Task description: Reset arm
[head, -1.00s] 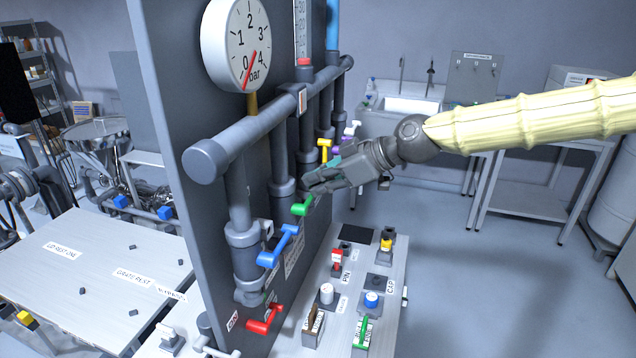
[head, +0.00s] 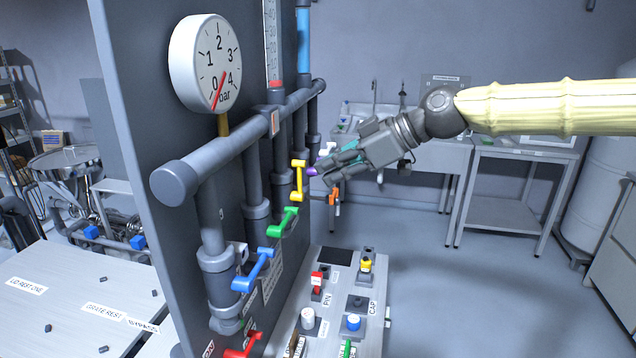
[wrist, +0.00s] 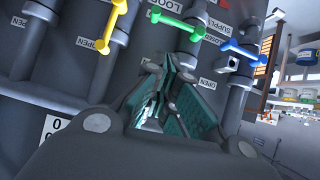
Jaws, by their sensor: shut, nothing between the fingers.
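My gripper (head: 326,172) is shut and empty, to the right of the dark upright panel (head: 150,120). In the head view its fingertips overlap a purple handle (head: 312,171); I cannot tell whether they touch it. In the wrist view my gripper's teal-padded fingers (wrist: 168,90) point towards the pipes, below the green handle (wrist: 180,28). My arm comes in from the right in a cream sleeve.
Yellow (head: 299,180), green (head: 283,221) and blue (head: 254,270) handles line the panel's pipes, under a gauge (head: 206,64). A control bench (head: 330,335) with knobs stands below. Open floor lies to the right, before a sink (head: 362,118) and a side table (head: 515,155).

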